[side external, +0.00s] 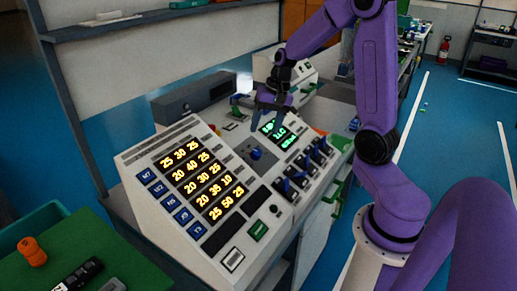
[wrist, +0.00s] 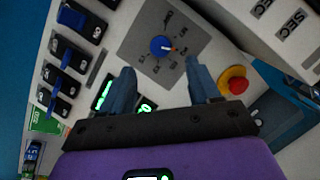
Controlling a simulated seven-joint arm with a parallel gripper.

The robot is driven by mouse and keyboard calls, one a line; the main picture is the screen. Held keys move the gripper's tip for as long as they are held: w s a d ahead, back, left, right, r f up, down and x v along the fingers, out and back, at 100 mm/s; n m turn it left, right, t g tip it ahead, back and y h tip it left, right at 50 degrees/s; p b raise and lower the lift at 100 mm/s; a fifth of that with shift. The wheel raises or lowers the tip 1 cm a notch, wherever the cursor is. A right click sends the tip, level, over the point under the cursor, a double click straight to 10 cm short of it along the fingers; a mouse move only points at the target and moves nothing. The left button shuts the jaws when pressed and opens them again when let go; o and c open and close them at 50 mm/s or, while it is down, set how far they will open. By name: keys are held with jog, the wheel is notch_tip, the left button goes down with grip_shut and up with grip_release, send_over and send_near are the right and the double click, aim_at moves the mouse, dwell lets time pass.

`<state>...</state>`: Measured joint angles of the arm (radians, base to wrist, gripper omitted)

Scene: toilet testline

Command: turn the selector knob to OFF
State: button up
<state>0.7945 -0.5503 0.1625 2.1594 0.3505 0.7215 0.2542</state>
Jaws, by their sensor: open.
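I cannot read the labels. In the wrist view the pointer mark points to the right. The knob also shows in the side view as a small blue knob (side external: 257,154) on the sloped console. My gripper (wrist: 162,82) is open and empty, its two fingers apart, with the knob just beyond and between them. In the side view my gripper (side external: 268,110) hangs above the console, behind the knob and apart from it.
A red emergency button (wrist: 235,82) sits right of the right finger in the wrist view. Blue rocker switches (wrist: 67,52) line the left. The console (side external: 140,160) carries yellow number displays (side external: 205,180) and a green display (side external: 278,131). A green tray (side external: 60,240) stands front left.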

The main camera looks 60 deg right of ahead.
aim_at(258, 152)
jog(key=x, duration=0.8)
jog(key=shift+w+a+f, duration=0.1)
jog(key=shift+f, duration=0.2)
jog(key=c, duration=1)
